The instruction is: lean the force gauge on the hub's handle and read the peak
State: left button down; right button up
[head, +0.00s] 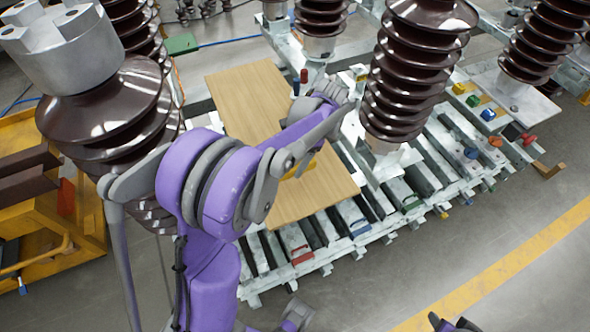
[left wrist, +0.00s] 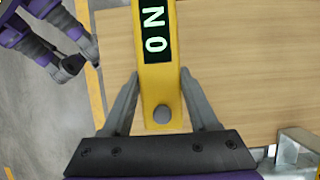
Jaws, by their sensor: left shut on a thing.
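The yellow force gauge (left wrist: 160,87) is between the fingers of my left gripper (left wrist: 160,78) in the left wrist view. Its dark display reads 0 N, and a grey round button sits below. In the head view a small yellow part of the gauge (head: 302,166) shows under my forearm, over the wooden board (head: 250,95); my left fingertips are hidden there. Part of my right gripper (head: 452,324) shows at the bottom edge of the head view, and my right arm also shows at upper left in the wrist view. I cannot make out the hub or its handle.
Tall brown ribbed insulators (head: 408,75) stand around the board. A slatted metal rack (head: 350,215) with coloured blocks lies under and beside it. A yellow frame (head: 85,240) stands at left. The grey floor (head: 500,205) with a yellow stripe is clear at lower right.

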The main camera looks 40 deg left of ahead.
pick_arm(q)
jog(key=r, duration=0.2)
jog(key=a+r+p, duration=0.1)
jog(key=r, duration=0.1)
jog(key=a+r, duration=0.1)
jog(key=shift+s+r+p, duration=0.1)
jog(key=shift+r+p, duration=0.25)
jog(key=shift+r, duration=0.05)
jog(key=s+a+r+p, duration=0.2)
jog(key=a+r+p, duration=0.8)
jog(key=a+r, duration=0.5)
notch_tip(320, 180, up, 4)
jog(key=shift+a+r, duration=0.1)
jog(key=shift+a, duration=0.25)
pick_arm(e)
jog(key=w+r, duration=0.2)
jog(key=r, duration=0.5)
jog(key=w+r+t, duration=0.1)
jog(key=w+r, duration=0.2)
jog(key=r, duration=0.5)
jog(key=shift+w+r, duration=0.15)
jog(key=shift+r, duration=0.05)
pick_arm(q)
jog(key=shift+s, duration=0.15)
pick_arm(e)
jog(key=shift+f, duration=0.2)
